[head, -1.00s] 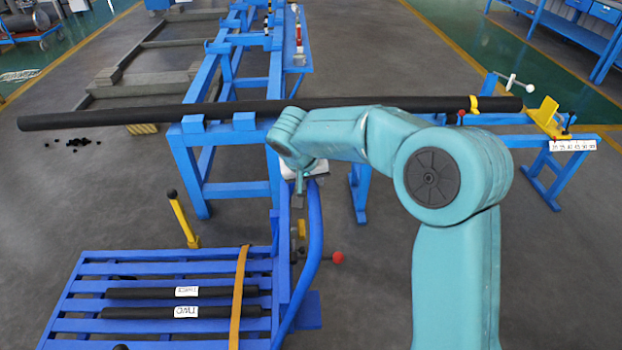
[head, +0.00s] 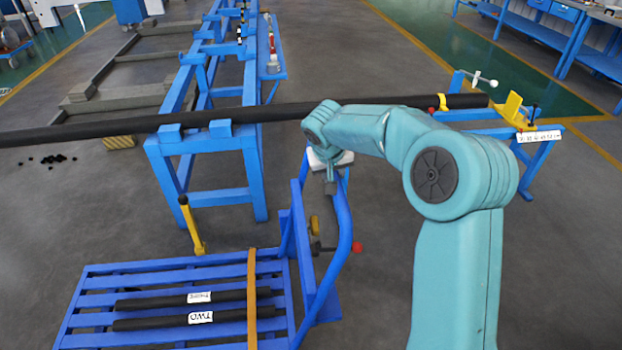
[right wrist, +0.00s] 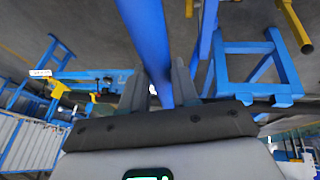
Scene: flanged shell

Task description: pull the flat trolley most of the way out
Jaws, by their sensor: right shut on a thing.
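The flat trolley is a low blue slatted bed (head: 95,321) at the lower left of the head view, its near end cut off by the frame. Its bent blue tube handle (head: 345,240) rises at its right end. My right gripper (head: 331,185) is at the top of the handle. In the right wrist view my right gripper's fingers (right wrist: 161,88) are shut on a blue bar of the handle (right wrist: 148,35). Two dark bars (head: 165,301) with white labels lie on the bed under an orange strap (head: 252,300). My left gripper is out of view.
A long dark pipe (head: 80,133) crosses on a blue stand (head: 205,165) behind the trolley, close beyond my right arm. A yellow post (head: 191,225) rises at the bed's far edge. Small black pieces (head: 45,160) lie on the floor. Grey floor right of my arm is open.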

